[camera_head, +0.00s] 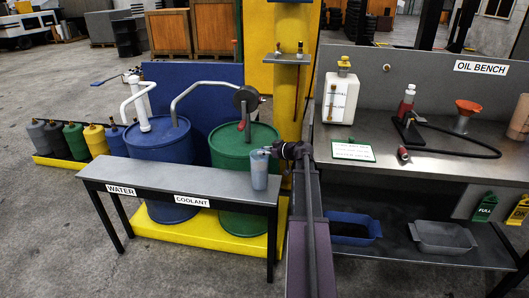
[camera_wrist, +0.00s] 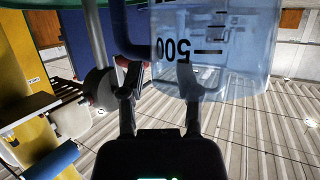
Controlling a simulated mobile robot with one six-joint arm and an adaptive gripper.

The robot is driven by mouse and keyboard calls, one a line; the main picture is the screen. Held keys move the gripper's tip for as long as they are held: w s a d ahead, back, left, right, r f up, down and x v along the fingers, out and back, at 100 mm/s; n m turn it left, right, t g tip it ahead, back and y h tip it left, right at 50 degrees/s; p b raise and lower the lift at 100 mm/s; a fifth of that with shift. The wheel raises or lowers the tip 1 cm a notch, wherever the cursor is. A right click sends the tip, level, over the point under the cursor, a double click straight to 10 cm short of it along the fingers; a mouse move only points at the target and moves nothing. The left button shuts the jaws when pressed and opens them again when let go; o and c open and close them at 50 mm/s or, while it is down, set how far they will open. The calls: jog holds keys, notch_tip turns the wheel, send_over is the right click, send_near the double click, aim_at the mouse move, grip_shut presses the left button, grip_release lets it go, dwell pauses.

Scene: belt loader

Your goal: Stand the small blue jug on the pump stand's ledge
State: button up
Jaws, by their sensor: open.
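In the wrist view the jug (camera_wrist: 225,45) fills the upper right, with a 500 mark and a dark blue handle (camera_wrist: 122,35). My gripper (camera_head: 277,150) is at the jug's right side in the head view. In the wrist view its fingers (camera_wrist: 160,78) are apart, close to the handle and wall; I cannot tell whether they touch. A separate opaque blue jug (camera_head: 114,140) stands in the floor row at left.
Behind the ledge stand a blue drum (camera_head: 158,165) and a green drum (camera_head: 240,165) with pumps. A yellow post (camera_head: 292,105) rises close to my gripper. The oil bench (camera_head: 400,165) is to the right. The ledge's left and middle are clear.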

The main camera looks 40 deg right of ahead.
jog(key=shift+r, duration=0.1)
jog(key=p+v, duration=0.2)
jog(key=v, duration=0.5)
jog(key=shift+s+p, duration=0.25)
jog(key=shift+p, duration=0.05)
dwell(0.4)
